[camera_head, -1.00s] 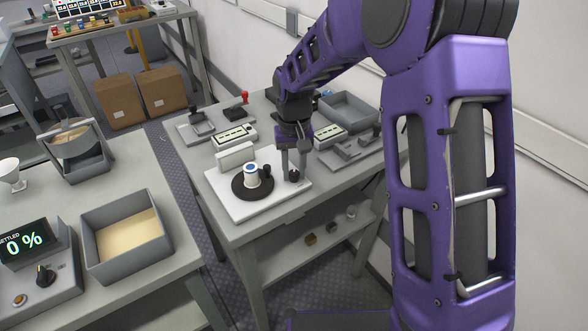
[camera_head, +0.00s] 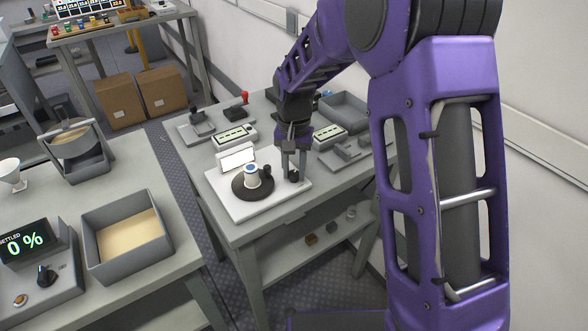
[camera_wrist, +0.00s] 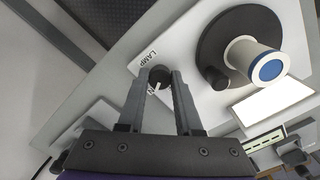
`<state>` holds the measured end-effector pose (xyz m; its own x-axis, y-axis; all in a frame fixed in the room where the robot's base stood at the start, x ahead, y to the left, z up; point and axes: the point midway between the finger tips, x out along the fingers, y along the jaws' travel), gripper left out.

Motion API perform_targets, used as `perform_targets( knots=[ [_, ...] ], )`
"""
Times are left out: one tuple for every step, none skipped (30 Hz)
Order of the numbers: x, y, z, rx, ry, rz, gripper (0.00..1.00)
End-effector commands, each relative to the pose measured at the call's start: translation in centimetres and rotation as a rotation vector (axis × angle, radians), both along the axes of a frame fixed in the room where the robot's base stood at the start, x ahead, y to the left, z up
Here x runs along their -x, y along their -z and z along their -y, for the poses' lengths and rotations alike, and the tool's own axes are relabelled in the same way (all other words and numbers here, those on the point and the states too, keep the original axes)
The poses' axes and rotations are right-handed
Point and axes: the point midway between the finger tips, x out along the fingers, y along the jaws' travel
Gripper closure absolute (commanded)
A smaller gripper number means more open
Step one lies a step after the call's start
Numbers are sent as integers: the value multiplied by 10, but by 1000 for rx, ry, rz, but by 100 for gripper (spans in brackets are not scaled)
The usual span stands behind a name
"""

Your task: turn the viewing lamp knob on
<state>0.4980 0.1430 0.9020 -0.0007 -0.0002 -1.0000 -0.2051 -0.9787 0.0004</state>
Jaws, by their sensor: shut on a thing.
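The viewing lamp knob (camera_wrist: 159,75) is a small black round knob with a white mark, beside a "LAMP" label on a white base plate (camera_head: 235,209). My gripper (camera_head: 293,176) points straight down at the plate's right side; its two fingers are closed around the knob, as the wrist view also shows (camera_wrist: 160,78). The lamp panel (camera_head: 237,158) at the back of the plate glows bright white, also in the wrist view (camera_wrist: 272,99). The fingers partly hide the knob.
A black turntable (camera_head: 241,189) with a white and blue cylinder (camera_head: 252,175) stands on the plate just left of my gripper. Grey trays (camera_head: 345,111) and small instruments (camera_head: 235,136) lie behind. The plate's front left is clear.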

Motion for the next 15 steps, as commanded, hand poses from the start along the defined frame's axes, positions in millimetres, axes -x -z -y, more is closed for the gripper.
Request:
perform_targets(
  knots=[
    [-1, -1, 0, -1, 2, 3, 100],
    [-1, -1, 0, -1, 1, 3, 100],
    [-1, -1, 0, -1, 1, 3, 100],
    [-1, -1, 0, -1, 1, 3, 100],
    [-1, -1, 0, -1, 1, 3, 64],
    [-1, -1, 0, -1, 1, 3, 57],
    [-1, -1, 0, -1, 1, 3, 52],
    [-1, -1, 0, -1, 1, 3, 46],
    [-1, -1, 0, -1, 0, 3, 39],
    [-1, -1, 0, -2, 0, 2, 36],
    [-1, -1, 0, -2, 0, 2, 36],
    [-1, -1, 0, -1, 0, 2, 36],
    [-1, -1, 0, -1, 0, 2, 36],
    [-1, -1, 0, -1, 0, 1, 36],
    [0, 0, 0, -1, 0, 1, 36]
  ],
)
